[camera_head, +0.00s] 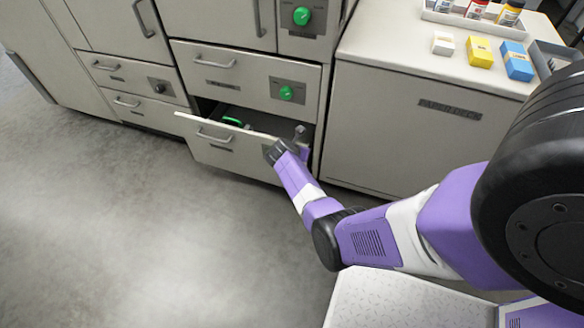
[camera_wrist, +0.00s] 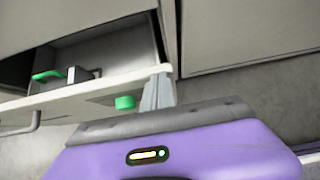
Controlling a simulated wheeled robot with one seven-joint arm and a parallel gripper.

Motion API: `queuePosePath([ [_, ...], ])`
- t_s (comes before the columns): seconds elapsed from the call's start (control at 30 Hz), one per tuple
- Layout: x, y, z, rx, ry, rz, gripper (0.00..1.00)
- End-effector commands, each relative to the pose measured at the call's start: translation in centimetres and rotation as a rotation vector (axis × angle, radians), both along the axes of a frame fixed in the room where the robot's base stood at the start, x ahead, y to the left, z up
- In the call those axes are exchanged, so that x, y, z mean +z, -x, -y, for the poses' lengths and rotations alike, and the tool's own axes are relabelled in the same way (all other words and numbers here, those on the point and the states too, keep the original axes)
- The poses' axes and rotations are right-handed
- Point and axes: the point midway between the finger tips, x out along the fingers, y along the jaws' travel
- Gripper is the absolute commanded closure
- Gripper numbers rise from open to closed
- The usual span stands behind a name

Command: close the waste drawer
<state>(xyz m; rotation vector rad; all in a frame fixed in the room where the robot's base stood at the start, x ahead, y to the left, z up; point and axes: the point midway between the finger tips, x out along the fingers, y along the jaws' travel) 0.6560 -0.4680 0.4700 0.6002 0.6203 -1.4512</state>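The waste drawer (camera_head: 225,151) is the lower drawer under a panel with a green knob. It stands pulled out, with a dark gap above its front and a bar handle (camera_head: 214,136) on it. In the wrist view its pale front edge (camera_wrist: 75,96) crosses the picture, with a green knob (camera_wrist: 125,103) on the front. My gripper (camera_wrist: 158,92) is at the right end of this front, its fingers together with nothing seen between them. They overlap the drawer's edge in the picture; I cannot tell whether they touch it.
A green-handled item (camera_wrist: 48,75) lies inside the drawer. The drawer above (camera_head: 240,77) is shut. A cabinet (camera_head: 410,130) stands close on the right, with small boxes and bottles on top. The grey floor (camera_head: 130,220) in front is clear. A speckled white surface (camera_head: 400,300) is nearby.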

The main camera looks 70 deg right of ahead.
Motion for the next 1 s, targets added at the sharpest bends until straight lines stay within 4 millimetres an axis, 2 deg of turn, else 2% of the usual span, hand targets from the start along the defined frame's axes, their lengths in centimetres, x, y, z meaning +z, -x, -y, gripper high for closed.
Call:
queuePosePath([
  [0.03,-0.4,0.0,1.4,-0.006,0.0,0.003,1.0],
  [0.2,-0.4,-0.1,4.6,-0.004,-0.001,0.001,1.0],
  [0.4,-0.3,-0.2,6.9,-0.001,-0.002,0.0,1.0],
  [0.6,-0.2,-0.3,7.7,0.001,-0.003,-0.001,1.0],
  [1.0,-0.1,-0.3,7.8,0.001,-0.003,-0.001,1.0],
])
